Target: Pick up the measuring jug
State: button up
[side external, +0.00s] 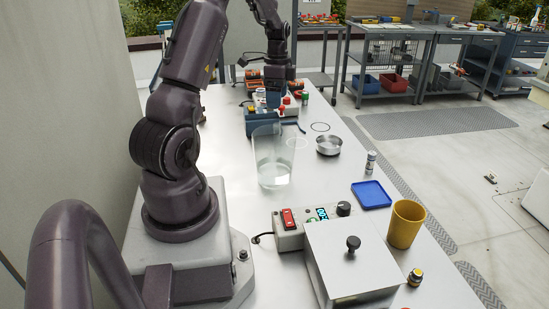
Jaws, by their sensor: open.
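The measuring jug (273,165) is a clear, see-through vessel. It stands upright on the white bench, to the right of my arm's base. My gripper (276,103) points down beyond and above the jug's rim in the picture. It is open, with nothing seen in it. It looks apart from the jug, but its fingertips are small and blend with the dark blue-grey item behind, so the exact gap is hard to tell.
Beyond the jug are a blue-grey item (290,129) and several small parts. To the right are a metal dish (329,146), small bottle (371,162), blue tray (371,195) and yellow cup (406,224). A lidded metal box (350,275) and control unit (290,236) stand nearer.

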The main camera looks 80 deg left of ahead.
aim_at(277, 129)
jog(key=f, duration=1.1)
jog(key=shift+d, duration=0.25)
jog(key=shift+r, duration=0.1)
jog(key=shift+c, duration=0.4)
jog(key=c, duration=1.2)
jog(key=shift+c, duration=0.3)
jog(key=shift+r, duration=0.1)
